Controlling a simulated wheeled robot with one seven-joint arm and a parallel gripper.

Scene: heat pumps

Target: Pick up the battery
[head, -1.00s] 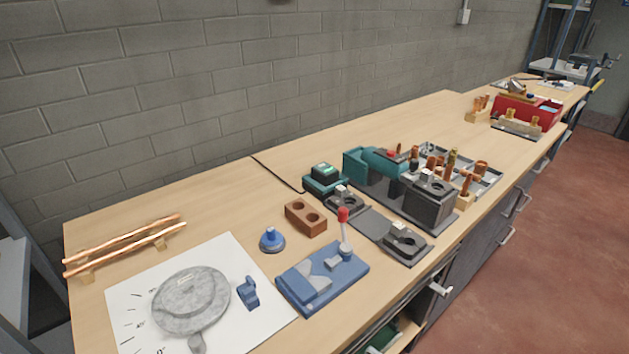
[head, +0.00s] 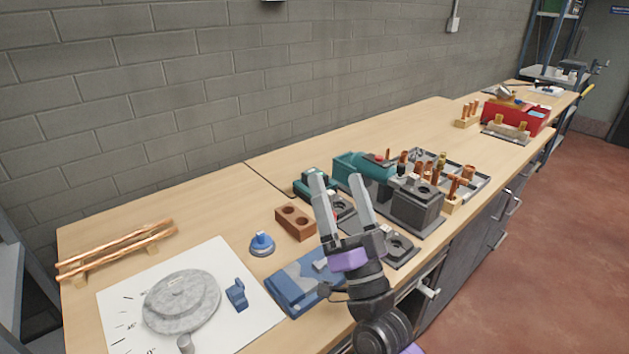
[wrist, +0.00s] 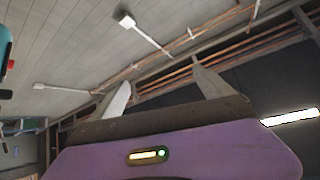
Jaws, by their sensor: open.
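The battery is most likely the green and black block (head: 311,182) on the bench behind my gripper, left of the teal tool. It looks like a battery seated on a dark base, and my gripper's left finger partly covers its right side. My gripper (head: 340,187) is raised over the bench, fingers pointing up, open and empty. In the wrist view my gripper (wrist: 160,90) shows its two fingers spread against the ceiling, with nothing between them. The wrist view does not clearly show the battery.
Copper pipes (head: 115,250) lie at the left. A dark machine block (head: 417,203) and fittings tray (head: 470,180) stand right. The wall runs behind the bench.

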